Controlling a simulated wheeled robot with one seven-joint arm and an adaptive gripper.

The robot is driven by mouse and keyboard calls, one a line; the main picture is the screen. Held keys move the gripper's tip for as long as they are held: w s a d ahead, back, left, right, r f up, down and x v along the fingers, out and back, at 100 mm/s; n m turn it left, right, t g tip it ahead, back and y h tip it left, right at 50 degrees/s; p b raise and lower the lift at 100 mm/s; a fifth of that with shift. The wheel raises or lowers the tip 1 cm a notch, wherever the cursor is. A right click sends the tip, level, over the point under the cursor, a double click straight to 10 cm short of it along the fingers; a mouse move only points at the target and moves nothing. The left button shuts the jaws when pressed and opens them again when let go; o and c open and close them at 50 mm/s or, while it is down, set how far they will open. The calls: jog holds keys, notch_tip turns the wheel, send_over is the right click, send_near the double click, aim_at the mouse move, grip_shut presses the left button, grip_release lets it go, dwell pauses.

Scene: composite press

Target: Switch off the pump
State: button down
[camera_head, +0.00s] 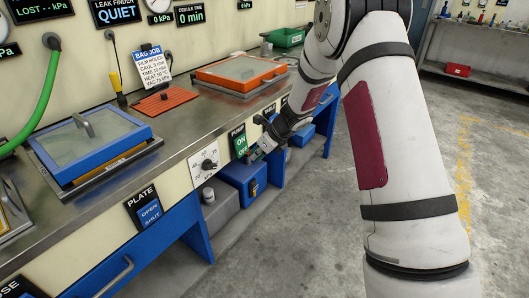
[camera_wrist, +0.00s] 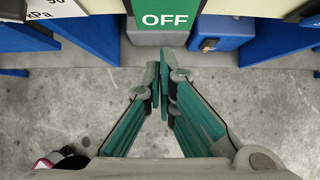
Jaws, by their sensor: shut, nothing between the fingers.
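The green PUMP switch (camera_head: 239,144) with ON above OFF is on the front panel of the bench. Its lower green OFF half (camera_wrist: 165,19) shows at the top of the wrist view, while its ON half is out of that view. I cannot tell which half is pressed in. My gripper (camera_head: 256,154) is close to the switch, just right of it in the head view. In the wrist view my gripper (camera_wrist: 163,76) has its green-padded fingers together and empty, below the OFF half. Whether the tips touch the switch is not clear.
A dial (camera_head: 204,161) sits left of the switch, and a PLATE switch (camera_head: 148,211) is farther left. A blue box (camera_head: 244,180) stands under the bench. A blue-framed plate (camera_head: 92,146) and an orange-framed one (camera_head: 241,75) lie on top. The floor at right is clear.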

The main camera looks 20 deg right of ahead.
aim_at(241, 145)
jog(key=shift+w+a+f, duration=0.1)
jog(key=shift+w+a, duration=0.7)
jog(key=shift+w, duration=0.25)
jog(key=shift+b, duration=0.3)
jog(key=b, duration=0.2)
jog(key=f+t+b, duration=0.1)
jog(key=b, duration=0.1)
jog(key=shift+w+a+y+b, duration=0.15)
jog(key=shift+w+y+b, duration=0.15)
jog(key=shift+w+b, duration=0.1)
jog(key=shift+t+b, duration=0.3)
jog(key=shift+b, duration=0.65)
jog(key=y+b, duration=0.1)
jog(key=b, duration=0.4)
jog(key=shift+a+f+t, duration=0.1)
jog(key=shift+a+t, duration=0.1)
jog(key=shift+t, duration=0.2)
